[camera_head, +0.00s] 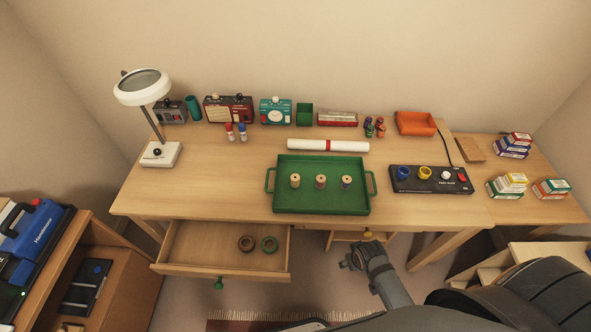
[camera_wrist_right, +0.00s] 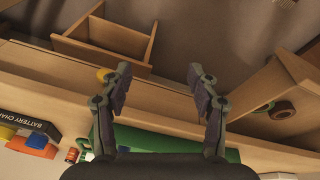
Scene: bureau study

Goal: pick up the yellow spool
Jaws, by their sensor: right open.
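A small yellow round thing, apparently the yellow spool (camera_head: 367,234), shows in the head view at the right of a small open wooden drawer (camera_head: 345,238) under the desk's front edge. In the right wrist view the yellow spool (camera_wrist_right: 103,73) is by the left-hand fingertip, which partly hides it. My right gripper (camera_head: 352,262) is open and empty, just in front of the desk edge. In the wrist view its two fingers (camera_wrist_right: 158,72) are spread apart, and the yellow spool is not between them. My left gripper is not in view.
A green tray (camera_head: 320,205) with three small wooden spools stands on the desk. A black charger (camera_head: 432,187) with blue, yellow and white round parts lies right of it.

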